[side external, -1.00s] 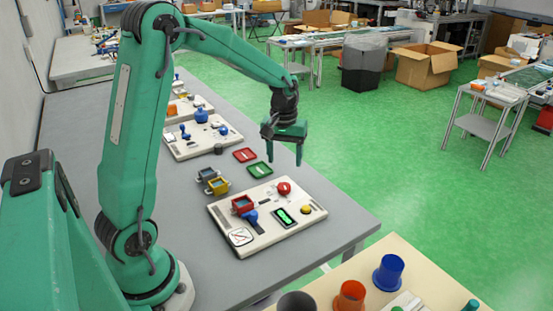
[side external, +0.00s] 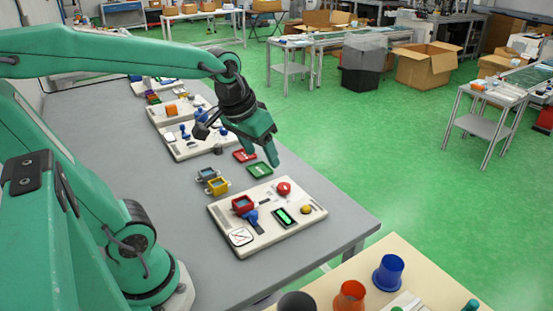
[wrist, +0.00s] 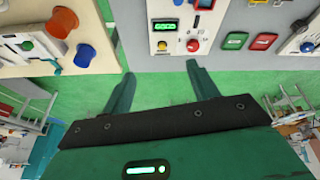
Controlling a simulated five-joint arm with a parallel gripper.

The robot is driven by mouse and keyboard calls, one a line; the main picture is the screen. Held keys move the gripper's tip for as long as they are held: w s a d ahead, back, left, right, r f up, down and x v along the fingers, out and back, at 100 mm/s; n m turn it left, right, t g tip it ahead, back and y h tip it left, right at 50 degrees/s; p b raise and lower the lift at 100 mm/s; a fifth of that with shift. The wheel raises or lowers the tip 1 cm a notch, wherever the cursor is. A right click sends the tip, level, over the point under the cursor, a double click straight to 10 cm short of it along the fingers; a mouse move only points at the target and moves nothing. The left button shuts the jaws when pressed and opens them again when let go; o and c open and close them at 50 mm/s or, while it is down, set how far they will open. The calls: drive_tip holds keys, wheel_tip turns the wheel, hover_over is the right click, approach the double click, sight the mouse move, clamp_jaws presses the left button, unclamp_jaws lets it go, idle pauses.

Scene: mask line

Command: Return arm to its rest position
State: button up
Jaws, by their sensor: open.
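My gripper (side external: 262,150) is green, open and empty, held in the air above the grey table. In the side external view its fingers point down and to the right, over the area of the red and green trays. In the wrist view the two fingers (wrist: 158,85) are spread with nothing between them.
A white board (side external: 262,243) with a red cup, red button and green display lies near the table's front edge. Green tray (side external: 260,169), red tray (side external: 245,155) and more boards lie behind. A beige table (side external: 330,282) holds blue (side external: 389,272) and orange (side external: 350,295) cups.

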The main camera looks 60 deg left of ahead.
drive_tip(key=s+d+m+t, duration=0.1)
drive_tip(key=s+d+m, duration=0.1)
drive_tip(key=s, duration=0.4)
drive_tip(key=shift+s+d+m+t, duration=0.15)
drive_tip(key=shift+d+m+t, duration=0.1)
drive_tip(key=shift+m+t, duration=0.05)
